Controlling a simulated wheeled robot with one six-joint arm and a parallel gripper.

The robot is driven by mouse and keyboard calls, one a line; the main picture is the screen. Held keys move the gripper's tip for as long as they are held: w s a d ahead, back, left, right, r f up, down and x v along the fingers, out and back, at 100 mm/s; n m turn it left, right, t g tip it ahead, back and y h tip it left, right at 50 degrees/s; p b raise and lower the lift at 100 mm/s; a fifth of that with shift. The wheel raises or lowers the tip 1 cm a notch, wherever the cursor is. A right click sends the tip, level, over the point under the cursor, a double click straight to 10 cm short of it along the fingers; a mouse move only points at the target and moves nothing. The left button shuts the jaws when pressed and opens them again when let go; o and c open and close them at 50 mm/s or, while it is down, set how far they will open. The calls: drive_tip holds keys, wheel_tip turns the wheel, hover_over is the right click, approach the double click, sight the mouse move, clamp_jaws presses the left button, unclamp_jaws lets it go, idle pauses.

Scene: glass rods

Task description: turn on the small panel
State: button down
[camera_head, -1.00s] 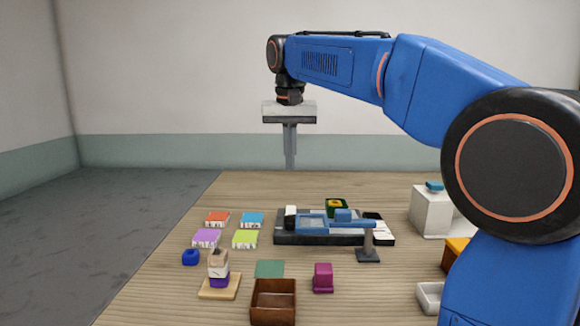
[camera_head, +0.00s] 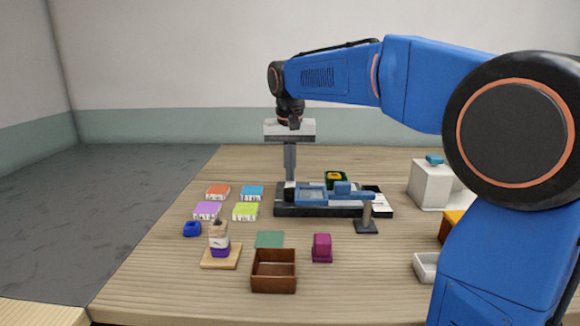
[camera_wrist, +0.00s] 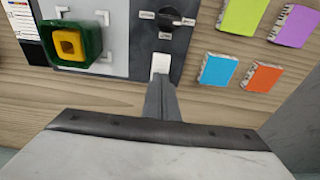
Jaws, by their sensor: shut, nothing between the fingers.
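The small panel is a low dark-and-grey unit (camera_head: 300,212) in the middle of the table. The switch sits at the panel's left end in the head view. My gripper (camera_head: 290,180) points straight down over that end, shut and empty. In the wrist view its fingertips (camera_wrist: 160,84) appear right beside the white switch. I cannot tell whether they touch it.
Coloured books (camera_head: 245,211) lie left. A brown box (camera_head: 274,283) and magenta block (camera_head: 322,248) are nearer. A white box (camera_head: 430,185) stands right.

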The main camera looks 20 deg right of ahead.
idle(0.3)
drive_tip(key=shift+w+d+f+g, duration=0.1)
drive_tip(key=shift+w+f+g, duration=0.1)
drive_tip(key=shift+f+g, duration=0.25)
drive_tip(key=shift+s, duration=0.25)
drive_tip(key=shift+s+a, duration=0.3)
drive_tip(key=shift+s, duration=0.3)
wheel_tip(320, 180, up, 14)
drive_tip(key=shift+s+a+r, duration=0.15)
drive_tip(key=shift+s+r, duration=0.1)
drive_tip(key=shift+s, duration=0.15)
